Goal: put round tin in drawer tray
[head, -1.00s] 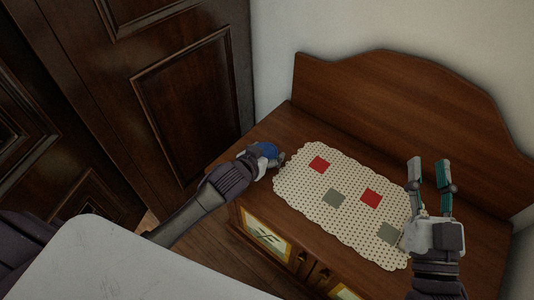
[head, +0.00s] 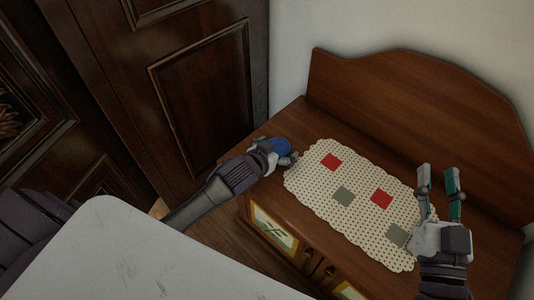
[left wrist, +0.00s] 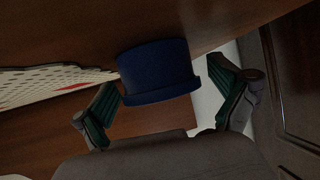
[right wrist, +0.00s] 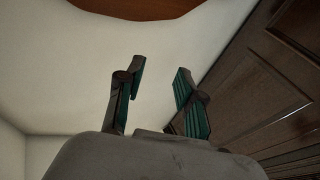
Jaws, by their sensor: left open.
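The round tin is blue and stands on the wooden cabinet top at its left end, partly hidden by my left gripper in the head view (head: 282,145). In the left wrist view the tin (left wrist: 157,72) shows between and just beyond the spread fingers. My left gripper (head: 277,153) is open, close in front of the tin, with a finger toward each side; I cannot tell whether they touch it. My right gripper (head: 439,180) is open and empty above the right part of the cabinet. No drawer tray can be made out.
A dotted cloth (head: 340,212) with red and grey patches covers the middle of the cabinet top (head: 312,122). A raised wooden backboard (head: 420,120) stands behind. A dark panelled wooden front (head: 205,100) rises at the left. A pale surface (head: 130,260) fills the lower left.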

